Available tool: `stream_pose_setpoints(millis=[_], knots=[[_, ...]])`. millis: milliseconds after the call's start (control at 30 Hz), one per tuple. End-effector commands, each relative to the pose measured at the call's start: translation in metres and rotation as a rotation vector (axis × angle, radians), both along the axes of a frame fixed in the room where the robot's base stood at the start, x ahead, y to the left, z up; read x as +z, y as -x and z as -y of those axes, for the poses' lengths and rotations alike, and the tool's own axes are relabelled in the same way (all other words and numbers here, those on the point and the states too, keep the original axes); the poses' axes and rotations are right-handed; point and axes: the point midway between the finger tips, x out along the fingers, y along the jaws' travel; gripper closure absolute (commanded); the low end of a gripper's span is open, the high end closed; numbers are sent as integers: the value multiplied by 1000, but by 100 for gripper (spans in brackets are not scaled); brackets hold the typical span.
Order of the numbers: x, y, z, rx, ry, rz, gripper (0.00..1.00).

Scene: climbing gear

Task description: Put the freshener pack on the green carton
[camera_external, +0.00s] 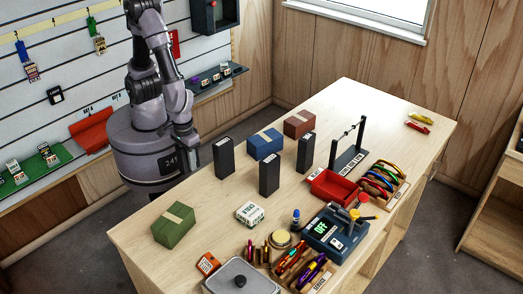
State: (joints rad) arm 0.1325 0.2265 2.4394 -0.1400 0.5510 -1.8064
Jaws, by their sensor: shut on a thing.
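The green carton (174,227) stands on the table near its left edge, with a tan band across its top. My gripper (188,146) is beyond the carton, by the table's far left edge and left of the nearest black box. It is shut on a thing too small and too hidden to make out. A small orange pack (208,262) with a white label lies at the front of the table. I cannot tell whether this or the held thing is the freshener pack. Nothing is on top of the green carton.
Upright black boxes (269,173) stand mid-table, near a blue carton (265,144) and a red-brown carton (299,124). A white box (250,213) lies right of the green carton. Bare tabletop surrounds the green carton.

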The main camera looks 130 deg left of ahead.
Motion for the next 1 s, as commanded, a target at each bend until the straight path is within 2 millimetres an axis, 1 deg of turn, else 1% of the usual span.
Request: stream_pose_setpoints(millis=[67,133,200,267,300,400,467,500,567,800,900,1000], knots=[[13,2,9,-2,0,-1,100],[30,-2,27,0,0,-1,100],[47,-6,51,6,0,-1,100],[59,-9,72,12,0,-1,100],[66,-10,86,16,0,-2,100],[76,-9,112,27,-1,-2,100],[77,-12,123,33,0,0,100],[76,-16,128,35,0,0,100],[72,-29,136,37,0,0,100],[62,-105,173,38,0,1,100],[59,-132,186,38,0,0,100],[58,-147,194,38,0,0,100]])
